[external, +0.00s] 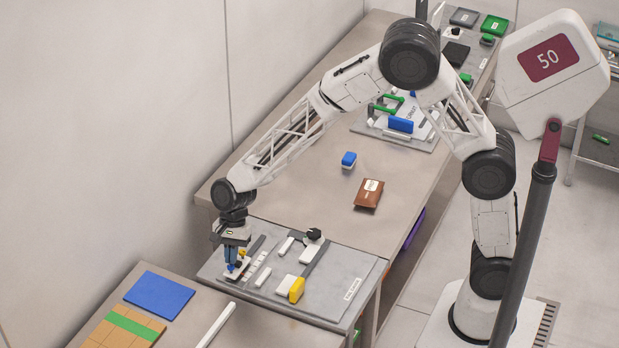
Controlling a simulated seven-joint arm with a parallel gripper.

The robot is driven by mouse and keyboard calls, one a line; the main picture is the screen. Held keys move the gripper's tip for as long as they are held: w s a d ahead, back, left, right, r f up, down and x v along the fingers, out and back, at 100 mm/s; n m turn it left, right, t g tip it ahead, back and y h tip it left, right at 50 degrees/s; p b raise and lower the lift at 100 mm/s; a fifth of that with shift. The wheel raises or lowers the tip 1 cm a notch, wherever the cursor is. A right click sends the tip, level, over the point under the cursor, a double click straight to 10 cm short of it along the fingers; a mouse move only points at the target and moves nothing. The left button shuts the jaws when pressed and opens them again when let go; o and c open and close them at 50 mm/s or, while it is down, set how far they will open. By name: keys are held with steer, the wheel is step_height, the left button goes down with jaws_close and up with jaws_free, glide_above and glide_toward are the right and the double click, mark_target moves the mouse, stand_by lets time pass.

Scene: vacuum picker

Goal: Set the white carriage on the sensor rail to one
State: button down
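A grey panel (352,262) with a printed label lies at the near end of the bench. A row of small white marks (256,262) runs along its left part. My gripper (236,262) points down at the panel's left side, beside this row. A small white piece (243,269) with a blue part shows right under my fingers; it may be the white carriage, but the arm partly covers it. I cannot tell whether my fingers touch it or are closed on it. The numbers along the rail are too small to read.
The panel also carries white bars (262,277), a yellow block (297,290) on a white base and a black knob (314,235). A blue sheet (159,295) lies on the front table.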

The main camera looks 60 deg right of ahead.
mark_target(239, 258)
steer(key=v, duration=1)
stand_by(0.3)
steer(key=s+d+r+n+t+h, duration=0.1)
steer(key=s+d+r+n, duration=0.3)
steer(key=s+d+r, duration=0.45)
steer(key=s+d+r+n+t+h, duration=0.1)
steer(key=s+d+r+n, duration=0.35)
steer(key=s, duration=0.65)
steer(key=s+d+r+n+h, duration=0.1)
steer(key=s+d+n, duration=0.2)
steer(key=s, duration=0.6)
steer(key=s+d+r+n+t+h, duration=0.1)
steer(key=s+d+n, duration=0.2)
steer(key=s, duration=0.7)
steer(key=shift+d+t, duration=0.3)
steer(key=shift+d, duration=0.85)
steer(key=shift+s, duration=0.1)
